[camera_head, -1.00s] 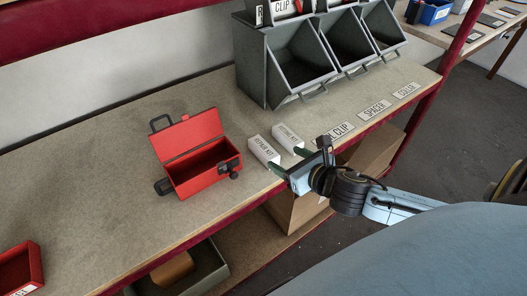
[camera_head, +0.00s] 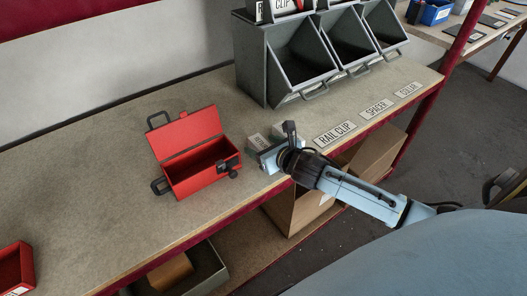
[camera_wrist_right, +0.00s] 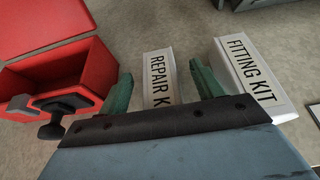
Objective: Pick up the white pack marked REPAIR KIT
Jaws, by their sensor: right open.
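The white pack marked REPAIR KIT (camera_wrist_right: 158,68) lies on the bench between the two green fingers of my right gripper (camera_wrist_right: 161,82) in the wrist view. The left finger is a little apart from its side, and a wider gap separates it from the right finger. The gripper is open; its palm hides the pack's near end. A second white pack marked FITTING KIT (camera_wrist_right: 250,75) lies outside the right finger, close to it. In the head view, my right gripper (camera_head: 266,155) covers most of both packs; part of one pack (camera_head: 258,141) shows behind it. My left gripper is out of view.
An open red toolbox (camera_head: 203,170) stands left of the gripper; its black latch (camera_wrist_right: 55,115) is near the left finger. Grey bins (camera_head: 270,85) stand behind. Labels such as RAIL CLIP (camera_head: 335,133) lie along the front edge.

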